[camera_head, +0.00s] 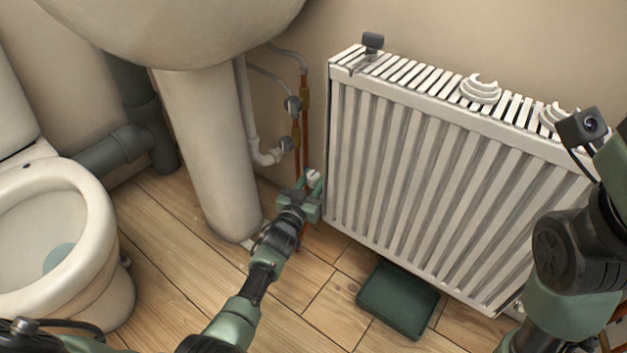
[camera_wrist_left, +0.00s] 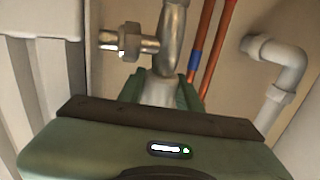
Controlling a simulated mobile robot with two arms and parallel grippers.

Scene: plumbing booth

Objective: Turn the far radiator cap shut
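The far radiator cap (camera_head: 313,176) is small and pale, on the valve by the radiator's left edge. My left gripper (camera_head: 309,183) is at the cap, with its green fingers on either side of it. In the left wrist view the cap (camera_wrist_left: 160,92) sits between the fingers, with no clear gap seen; much of it is hidden by the gripper body. The metal valve body (camera_wrist_left: 171,40) joins it, with a side nut toward the radiator. How far the cap is turned cannot be told. My right arm is at the right edge; its fingers do not show.
The white radiator (camera_head: 430,185) stands along the wall, with a dark green tray (camera_head: 398,299) on the floor before it. The basin pedestal (camera_head: 205,150), copper pipes (camera_head: 304,120) and a white waste pipe (camera_head: 250,125) are left of the valve. A toilet (camera_head: 60,240) stands further left.

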